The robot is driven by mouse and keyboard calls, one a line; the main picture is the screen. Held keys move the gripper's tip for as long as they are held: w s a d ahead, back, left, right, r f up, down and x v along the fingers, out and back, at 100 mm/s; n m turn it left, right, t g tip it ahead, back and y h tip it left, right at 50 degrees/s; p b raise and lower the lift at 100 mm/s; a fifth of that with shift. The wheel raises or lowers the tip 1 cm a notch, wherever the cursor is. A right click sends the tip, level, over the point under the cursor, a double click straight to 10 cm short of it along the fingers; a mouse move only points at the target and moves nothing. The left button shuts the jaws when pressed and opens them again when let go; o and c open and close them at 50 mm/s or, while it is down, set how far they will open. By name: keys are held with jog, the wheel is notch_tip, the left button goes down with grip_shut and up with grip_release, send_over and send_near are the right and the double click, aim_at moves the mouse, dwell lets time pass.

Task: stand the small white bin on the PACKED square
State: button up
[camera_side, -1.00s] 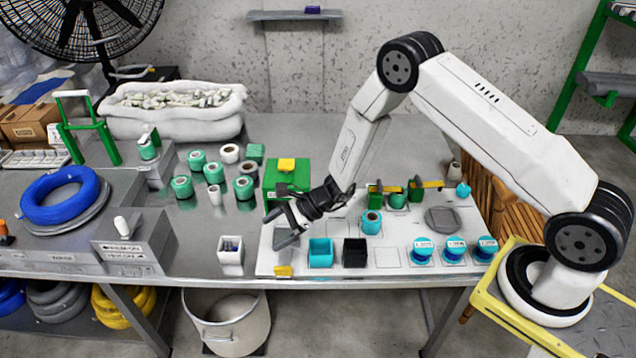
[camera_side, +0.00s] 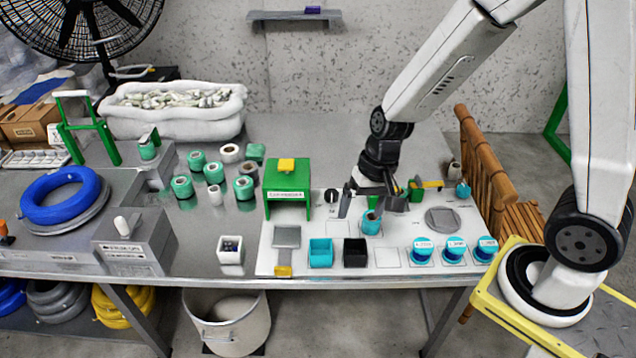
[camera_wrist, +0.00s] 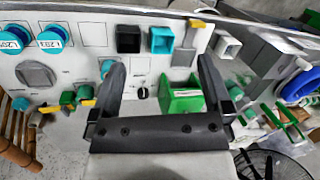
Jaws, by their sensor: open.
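The small white bin (camera_side: 231,257) stands upright on the grey bench, just left of the white board (camera_side: 405,268). Small dark items show inside it. The bin also shows in the wrist view (camera_wrist: 228,46), at the upper right, beyond my right finger. My gripper (camera_side: 366,203) hangs over the board, right of the green box and well right of and behind the bin. In the wrist view my gripper (camera_wrist: 162,72) has its fingers wide apart with nothing held between them. Blank outlined squares (camera_side: 388,258) show on the board; I cannot read a PACKED label on any.
A teal bin (camera_side: 320,254) and a black bin (camera_side: 355,253) stand on the board's front, beside a flat grey tool (camera_side: 286,237). Teal lidded pots (camera_side: 453,250) fill the front right. A green box (camera_side: 287,188) and a teal spool (camera_side: 371,224) stand near my gripper.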

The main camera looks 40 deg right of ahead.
jog(key=s+d+r+n+t+h, duration=0.2)
jog(key=s+d+r+n, duration=0.2)
jog(key=n, duration=0.1)
jog(key=shift+n+h, duration=0.3)
jog(key=shift+h, duration=0.1)
jog(key=shift+w+f, duration=0.1)
jog(key=shift+w, duration=0.1)
jog(key=w+a+f+n+y, duration=0.1)
jog(key=w+a+f+n, duration=0.2)
jog(key=w, duration=0.7)
jog(key=w+a+f+n, duration=0.1)
jog(key=w+a+f, duration=0.25)
jog(key=w, duration=0.65)
jog(key=w+a+f+n+y, duration=0.1)
jog(key=w+a+f+n, duration=0.1)
jog(key=w+a+f, duration=0.3)
jog(key=w+a+f+n+y, duration=0.1)
jog(key=w+a+f+n, duration=0.2)
jog(key=f, duration=0.7)
jog(key=w+a, duration=0.2)
jog(key=w, duration=0.1)
jog(key=shift+w+a+f+t, duration=0.15)
jog(key=shift+w+a+t, duration=0.05)
jog(key=shift+a+t, duration=0.1)
jog(key=shift+x, duration=1.3)
